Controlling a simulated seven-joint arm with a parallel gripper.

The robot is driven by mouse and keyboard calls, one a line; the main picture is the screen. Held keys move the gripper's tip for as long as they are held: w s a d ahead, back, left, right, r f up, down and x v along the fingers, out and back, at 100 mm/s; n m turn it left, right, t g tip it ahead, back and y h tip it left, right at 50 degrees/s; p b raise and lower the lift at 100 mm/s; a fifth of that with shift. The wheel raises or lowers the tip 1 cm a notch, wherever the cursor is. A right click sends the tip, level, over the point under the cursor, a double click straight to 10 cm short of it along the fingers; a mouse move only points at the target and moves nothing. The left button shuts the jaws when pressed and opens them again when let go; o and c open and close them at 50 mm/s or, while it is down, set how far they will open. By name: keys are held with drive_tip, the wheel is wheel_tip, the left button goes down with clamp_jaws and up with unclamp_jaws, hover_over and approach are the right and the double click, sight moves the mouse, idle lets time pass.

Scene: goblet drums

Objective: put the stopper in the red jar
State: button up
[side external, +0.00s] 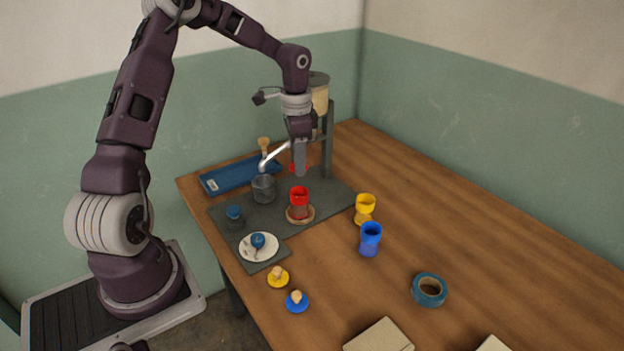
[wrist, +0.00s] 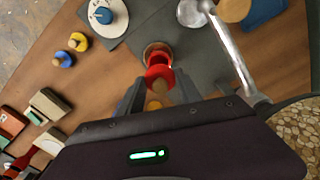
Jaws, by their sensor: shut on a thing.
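The red jar (side external: 299,197) stands upright on a round wooden coaster (side external: 300,218) on the grey mat. In the wrist view the red jar (wrist: 155,56) is beyond my fingertips, partly covered by the stopper. My gripper (side external: 299,171) is shut on the red stopper (side external: 293,168) and holds it above the jar, with a gap between them. In the wrist view my gripper (wrist: 158,92) has the stopper's wooden knob between its fingers, and the red stopper (wrist: 160,76) overlaps the jar's near side. How well it lines up with the jar's mouth is hard to tell.
A grey cup (side external: 263,190), metal spout (side external: 278,155) and hopper stand (side external: 327,145) are close by. Yellow (side external: 365,207) and blue (side external: 370,240) jars stand to the right. Yellow (side external: 277,279) and blue (side external: 297,303) stoppers and a tape roll (side external: 429,290) lie nearer the front.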

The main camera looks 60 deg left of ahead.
wheel_tip(320, 180, down, 6)
drive_tip(key=shift+f, duration=0.15)
idle(0.3)
drive_tip(key=shift+f, duration=0.15)
idle(1.9)
drive_tip(key=o, duration=1.9)
drive_tip(key=shift+c, duration=0.2)
drive_tip(key=shift+r, duration=3.55)
clamp_jaws()
